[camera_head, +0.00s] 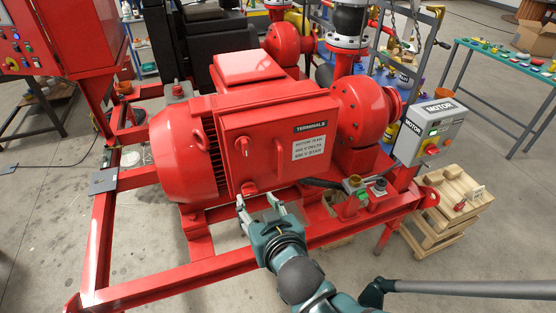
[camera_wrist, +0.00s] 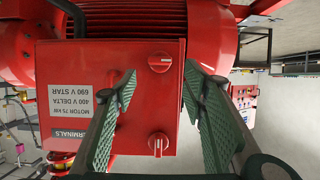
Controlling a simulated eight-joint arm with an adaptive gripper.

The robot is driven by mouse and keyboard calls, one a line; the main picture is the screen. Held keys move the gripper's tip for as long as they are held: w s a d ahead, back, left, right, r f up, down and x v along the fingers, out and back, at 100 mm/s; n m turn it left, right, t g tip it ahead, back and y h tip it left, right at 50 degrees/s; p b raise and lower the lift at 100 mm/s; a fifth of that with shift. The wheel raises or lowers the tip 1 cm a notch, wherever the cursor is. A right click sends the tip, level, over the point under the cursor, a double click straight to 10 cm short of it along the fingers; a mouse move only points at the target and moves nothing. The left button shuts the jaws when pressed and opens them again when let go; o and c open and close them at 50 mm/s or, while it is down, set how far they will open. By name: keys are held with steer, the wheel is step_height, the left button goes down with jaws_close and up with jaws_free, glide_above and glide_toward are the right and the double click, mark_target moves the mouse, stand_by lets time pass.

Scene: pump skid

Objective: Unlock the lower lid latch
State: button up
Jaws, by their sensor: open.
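The red terminal box (camera_head: 275,140) has two red latch knobs near the left edge of its lid. The lower lid latch (camera_head: 249,188) shows in the wrist view as the knob near the top (camera_wrist: 160,62), its grip bar lying across; that view is upside down. The upper latch (camera_head: 241,147) shows lower in the wrist view (camera_wrist: 158,143), with its bar upright. My gripper (camera_head: 256,203) is open and empty, just below and in front of the lower latch. In the wrist view its fingertips (camera_wrist: 160,80) stand either side of that latch, with no visible contact.
The red motor (camera_head: 180,155) bulges left of the box. The skid's front rail (camera_head: 170,288) runs below. A small station with green and dark buttons (camera_head: 364,195) and a grey motor control box (camera_head: 428,130) stand to the right. Open floor lies in front.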

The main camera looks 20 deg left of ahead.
mark_target(250, 190)
steer(key=shift+b+x, duration=0.9)
steer(key=shift+x, duration=2.75)
steer(key=c, duration=0.9)
